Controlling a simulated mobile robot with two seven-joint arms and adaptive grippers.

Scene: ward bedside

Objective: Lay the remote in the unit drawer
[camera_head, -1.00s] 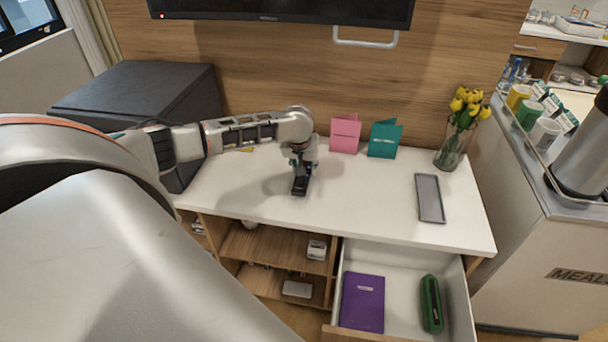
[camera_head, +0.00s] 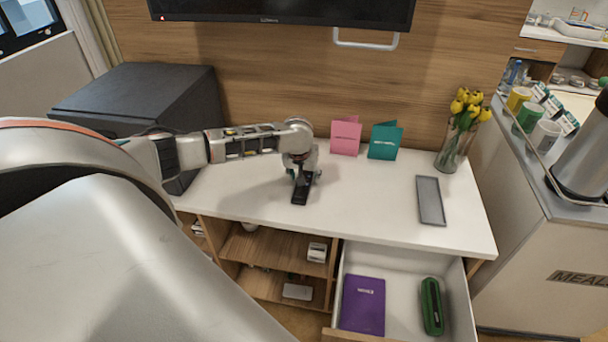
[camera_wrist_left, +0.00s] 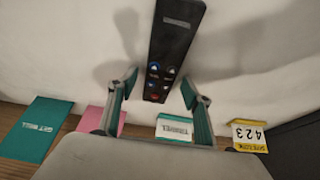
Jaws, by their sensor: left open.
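The black remote (camera_head: 301,188) lies on the white top of the bedside unit (camera_head: 360,209). My left gripper (camera_head: 304,178) is over the remote's back end, pointing down. In the left wrist view the remote (camera_wrist_left: 172,48) reaches between the two fingers of my left gripper (camera_wrist_left: 158,88), which stand apart on either side of it; contact cannot be told. The unit drawer (camera_head: 402,268) is pulled open at the front right. It holds a purple book (camera_head: 362,305) and a green case (camera_head: 431,306), with bare floor between and behind them. My right gripper is not in view.
A pink card (camera_head: 346,136) and a teal card (camera_head: 385,141) stand at the back of the top. A grey tray (camera_head: 430,200) lies at the right, near a vase of yellow tulips (camera_head: 452,149). Open shelves (camera_head: 270,250) are left of the drawer.

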